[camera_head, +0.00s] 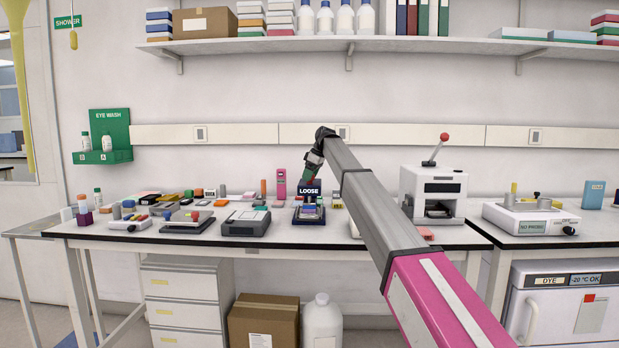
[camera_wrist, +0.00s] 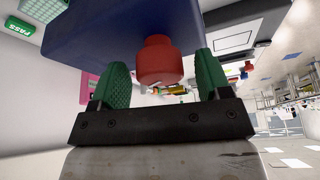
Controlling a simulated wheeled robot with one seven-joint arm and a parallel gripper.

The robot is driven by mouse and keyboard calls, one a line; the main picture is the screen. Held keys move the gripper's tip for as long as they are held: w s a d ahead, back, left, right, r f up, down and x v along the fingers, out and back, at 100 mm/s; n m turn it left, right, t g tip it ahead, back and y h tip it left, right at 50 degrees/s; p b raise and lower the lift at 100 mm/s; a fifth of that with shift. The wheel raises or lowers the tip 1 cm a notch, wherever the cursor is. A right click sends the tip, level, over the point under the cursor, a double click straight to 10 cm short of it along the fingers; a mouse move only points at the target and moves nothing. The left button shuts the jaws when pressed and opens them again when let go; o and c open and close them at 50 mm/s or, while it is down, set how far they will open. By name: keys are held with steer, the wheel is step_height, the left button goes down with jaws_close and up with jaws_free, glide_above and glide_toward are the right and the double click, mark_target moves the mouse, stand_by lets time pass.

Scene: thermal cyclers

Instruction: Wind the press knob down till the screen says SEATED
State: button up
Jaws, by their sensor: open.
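The small dark blue press device (camera_head: 309,214) stands on the bench, and its screen (camera_head: 309,191) reads LOOSE. My gripper (camera_head: 311,172) is just above it, with the arm reaching in from the right. In the wrist view, the red press knob (camera_wrist: 158,60) sits against a dark blue body (camera_wrist: 110,35). The green fingers of my gripper (camera_wrist: 161,88) are apart on either side of the knob, with gaps visible on both sides. In the head view the knob is too small and covered to make out clearly.
A grey flat instrument (camera_head: 246,222) stands left of the device. A white press with a red-tipped lever (camera_head: 432,192) stands to the right, behind my arm. Small coloured items crowd the bench on the left. A pink box (camera_head: 281,184) stands close behind left.

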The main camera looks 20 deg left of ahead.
steer(key=shift+a+f, duration=0.1)
steer(key=shift+f, duration=0.25)
steer(key=shift+c, duration=0.4)
steer(key=c, duration=0.9)
steer(key=shift+o, duration=0.2)
steer(key=shift+r+m+t+h, duration=0.15)
steer(key=shift+m+t, duration=0.4)
steer(key=shift+m, duration=0.85)
steer(key=shift+f+m+t+h, duration=0.15)
steer(key=shift+m+t, duration=0.4)
steer(key=shift+m, duration=0.85)
steer(key=shift+r, duration=0.1)
